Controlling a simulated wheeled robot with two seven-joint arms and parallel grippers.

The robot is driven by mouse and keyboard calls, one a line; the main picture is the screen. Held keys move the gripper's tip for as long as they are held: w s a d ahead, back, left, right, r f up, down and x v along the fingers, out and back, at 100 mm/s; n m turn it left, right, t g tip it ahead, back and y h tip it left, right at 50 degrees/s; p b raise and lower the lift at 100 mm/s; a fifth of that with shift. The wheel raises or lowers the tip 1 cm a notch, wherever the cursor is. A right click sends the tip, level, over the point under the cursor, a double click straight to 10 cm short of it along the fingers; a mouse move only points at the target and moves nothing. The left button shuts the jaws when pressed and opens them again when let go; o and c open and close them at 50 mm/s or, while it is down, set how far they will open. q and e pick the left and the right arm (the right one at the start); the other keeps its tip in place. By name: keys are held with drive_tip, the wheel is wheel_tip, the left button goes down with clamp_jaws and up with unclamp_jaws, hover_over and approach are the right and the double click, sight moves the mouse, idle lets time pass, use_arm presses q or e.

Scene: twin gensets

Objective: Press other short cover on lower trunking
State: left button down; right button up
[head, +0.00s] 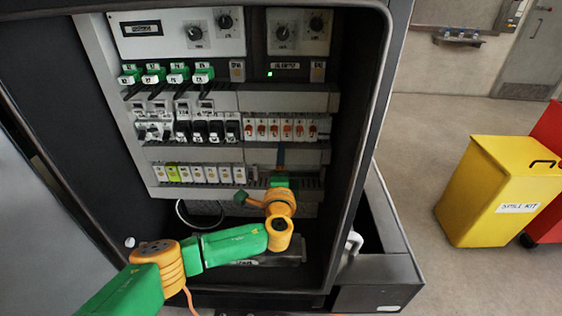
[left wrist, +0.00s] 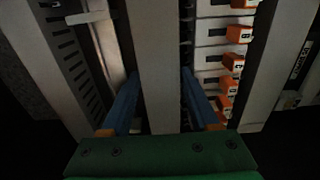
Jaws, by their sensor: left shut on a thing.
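My left gripper (head: 281,160) reaches into the open cabinet from below, its blue fingers at the trunking under the orange-handled breakers. In the left wrist view the gripper (left wrist: 158,85) has one finger on each side of a plain grey short cover (left wrist: 152,45) and is shut on it. The cover shows in the head view as a grey band (head: 308,154). Whether it is seated on the trunking or slightly off it, I cannot tell. A slotted trunking wall (left wrist: 70,55) shows at the left of the wrist view. My right gripper is not in view.
Orange-handled breakers (head: 287,129) sit just above the cover. Small terminal blocks (head: 197,174) line the row to the left. The cabinet's right side wall (head: 362,130) stands close to the arm. A yellow bin (head: 490,190) stands on the floor outside.

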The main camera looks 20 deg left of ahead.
use_arm(q)
drive_tip(key=shift+w, duration=0.1)
drive_tip(key=shift+c, duration=0.3)
unclamp_jaws()
